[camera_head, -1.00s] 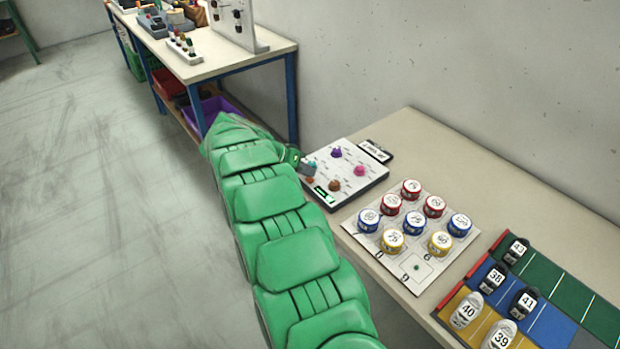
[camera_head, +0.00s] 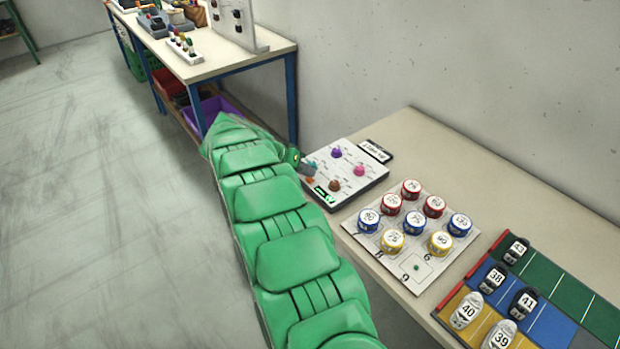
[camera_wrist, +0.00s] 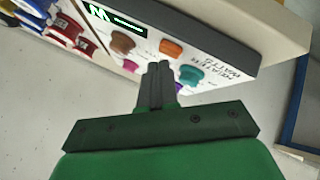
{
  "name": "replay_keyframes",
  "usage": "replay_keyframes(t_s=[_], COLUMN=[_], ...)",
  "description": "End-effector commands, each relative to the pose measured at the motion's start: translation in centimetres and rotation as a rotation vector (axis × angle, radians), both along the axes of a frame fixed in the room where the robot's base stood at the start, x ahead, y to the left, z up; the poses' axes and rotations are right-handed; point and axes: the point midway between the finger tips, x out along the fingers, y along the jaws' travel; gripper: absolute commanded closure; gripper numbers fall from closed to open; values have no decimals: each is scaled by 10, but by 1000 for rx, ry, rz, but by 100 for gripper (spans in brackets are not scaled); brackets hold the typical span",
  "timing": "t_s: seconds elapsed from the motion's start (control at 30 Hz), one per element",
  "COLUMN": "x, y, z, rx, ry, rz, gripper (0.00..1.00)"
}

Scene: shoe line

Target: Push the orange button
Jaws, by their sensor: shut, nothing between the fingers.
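The orange button (camera_head: 310,180) is on the near left part of the white panel, between the green-lit display and my fingertips. It also shows in the wrist view (camera_wrist: 171,48), just beyond the fingertips and slightly to their right. My gripper (camera_wrist: 158,68) is shut and empty, its two grey fingers together. In the head view my gripper (camera_head: 306,169) is at the panel's left edge, close to the orange button and the teal knob (camera_head: 312,164). Whether the fingertips touch the button cannot be told.
The white panel (camera_head: 372,178) also carries a brown knob (camera_head: 334,185), a pink knob (camera_head: 359,171) and a purple knob (camera_head: 336,152). A board with several round tins (camera_head: 414,223) and coloured shoe lanes (camera_head: 560,325) lie further right on the table.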

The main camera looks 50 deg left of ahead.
Motion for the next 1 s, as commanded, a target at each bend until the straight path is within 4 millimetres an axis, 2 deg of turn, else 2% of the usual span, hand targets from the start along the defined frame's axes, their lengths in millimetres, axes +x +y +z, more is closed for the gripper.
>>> replay_keyframes(t_s=[1.0], x=[0], y=[0], z=[-8], rx=[0], ry=[0], rz=[0], gripper=[100])
